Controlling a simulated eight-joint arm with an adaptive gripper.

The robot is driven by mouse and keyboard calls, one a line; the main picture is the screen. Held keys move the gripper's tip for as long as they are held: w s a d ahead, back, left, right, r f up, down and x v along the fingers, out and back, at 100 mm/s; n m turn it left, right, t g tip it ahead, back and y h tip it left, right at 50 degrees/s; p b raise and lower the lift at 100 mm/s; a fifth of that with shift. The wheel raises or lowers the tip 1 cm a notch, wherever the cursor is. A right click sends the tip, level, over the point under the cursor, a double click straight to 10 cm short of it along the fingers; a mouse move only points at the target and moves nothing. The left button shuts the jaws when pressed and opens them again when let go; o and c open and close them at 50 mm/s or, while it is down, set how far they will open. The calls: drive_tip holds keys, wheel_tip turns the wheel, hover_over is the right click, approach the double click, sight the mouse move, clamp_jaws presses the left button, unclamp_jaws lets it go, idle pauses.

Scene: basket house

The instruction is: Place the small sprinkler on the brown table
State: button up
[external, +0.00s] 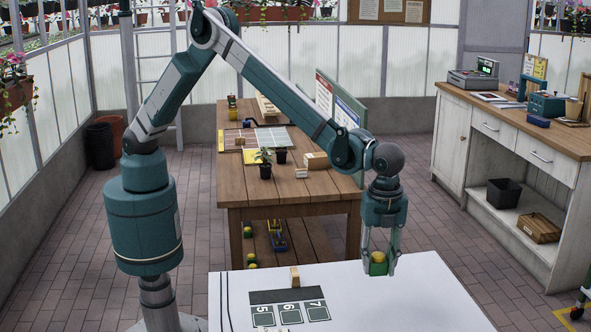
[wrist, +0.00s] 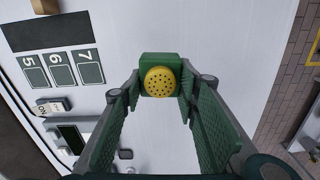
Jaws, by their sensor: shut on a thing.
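The small sprinkler is a green block with a round yellow dotted head. In the wrist view the sprinkler (wrist: 160,82) sits between the fingertips of my gripper (wrist: 160,85), which is shut on it. In the external view my gripper (external: 379,262) holds the sprinkler (external: 378,264) over the right part of the white table. I cannot tell how far above the white surface it is. The brown table (external: 290,193) stands behind the white one, at the middle of the external view.
The white table (external: 440,300) has numbered squares (external: 290,312) and a small wooden block (external: 295,276). The brown table holds potted plants (external: 265,165), a gridded panel (external: 262,140), wooden blocks (external: 316,161) and upright boards (external: 340,105). Its front left top is bare. More yellow-topped items lie on its lower shelf.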

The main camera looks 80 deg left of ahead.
drive_tip(key=w+a+n, duration=0.2)
drive_tip(key=w+a, duration=0.3)
drive_tip(key=a, duration=0.8)
drive_tip(key=w+a+n, duration=0.2)
drive_tip(key=w+a, duration=0.2)
drive_tip(key=a, duration=1)
drive_tip(key=w+a+n, duration=0.3)
drive_tip(key=w+a, duration=0.2)
drive_tip(key=a, duration=0.8)
drive_tip(key=s+a+n+p, duration=0.1)
drive_tip(key=a+n, duration=0.1)
drive_tip(key=a, duration=1.2)
drive_tip(key=s+a+n, duration=0.2)
drive_tip(key=a, duration=1.3)
drive_tip(key=s+a+n, duration=0.2)
drive_tip(key=s+a, duration=0.5)
drive_tip(key=a, duration=0.4)
drive_tip(key=s+a+n, duration=0.3)
drive_tip(key=s+a, duration=0.4)
drive_tip(key=a, duration=0.4)
drive_tip(key=s+a+n+p, duration=0.1)
drive_tip(key=s+a+n, duration=0.2)
drive_tip(key=s+a, duration=0.4)
drive_tip(key=a, duration=0.4)
drive_tip(key=shift+s+a+r, duration=0.15)
drive_tip(key=shift+s+a, duration=0.2)
drive_tip(key=shift+f, duration=3.15)
drive_tip(key=shift+f, duration=0.1)
